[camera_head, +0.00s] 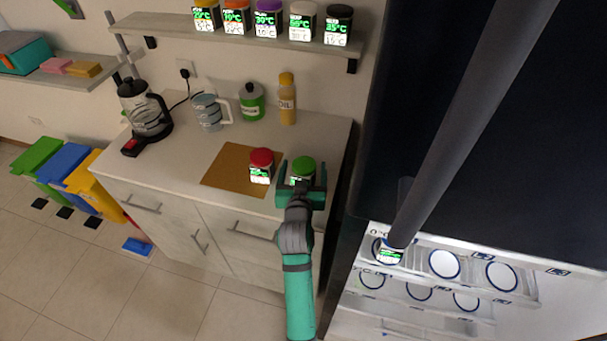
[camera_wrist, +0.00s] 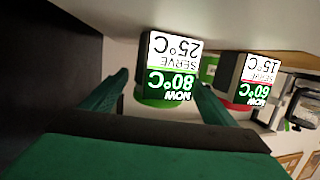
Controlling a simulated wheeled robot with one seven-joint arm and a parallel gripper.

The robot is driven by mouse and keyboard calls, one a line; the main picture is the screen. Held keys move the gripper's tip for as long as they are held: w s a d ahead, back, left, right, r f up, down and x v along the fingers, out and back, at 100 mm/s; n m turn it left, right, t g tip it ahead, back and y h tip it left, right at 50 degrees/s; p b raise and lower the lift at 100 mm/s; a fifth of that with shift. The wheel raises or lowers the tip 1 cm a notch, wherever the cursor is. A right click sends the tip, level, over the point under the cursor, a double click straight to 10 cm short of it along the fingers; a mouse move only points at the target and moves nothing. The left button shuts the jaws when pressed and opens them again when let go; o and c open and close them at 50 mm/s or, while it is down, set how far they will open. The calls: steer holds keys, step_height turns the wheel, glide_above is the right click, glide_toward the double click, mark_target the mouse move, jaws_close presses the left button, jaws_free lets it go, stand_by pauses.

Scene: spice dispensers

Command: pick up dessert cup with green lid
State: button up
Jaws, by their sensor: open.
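The dessert cup with the green lid (camera_head: 303,168) stands on the counter near its right front part. In the wrist view the cup (camera_wrist: 170,75) appears upside down, its label reading "NOW 80°C" and "SERVE 25°C". My gripper (camera_head: 302,188) is at the near side of the cup, with fingers open. In the wrist view one finger (camera_wrist: 105,92) is to the left of the cup and the other (camera_wrist: 212,95) to its right. Whether the fingers touch the cup cannot be told. The gripper hides the cup's lower part in the head view.
A cup with a red lid (camera_head: 261,165) stands close by on the left, on a brown board (camera_head: 222,164). A green bottle (camera_head: 252,102), an oil bottle (camera_head: 287,100), a measuring jug (camera_head: 209,111) and a kettle (camera_head: 146,108) stand behind. A dark fridge (camera_head: 440,110) stands on the right.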

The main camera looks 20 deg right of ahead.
steer(key=c, duration=1.3)
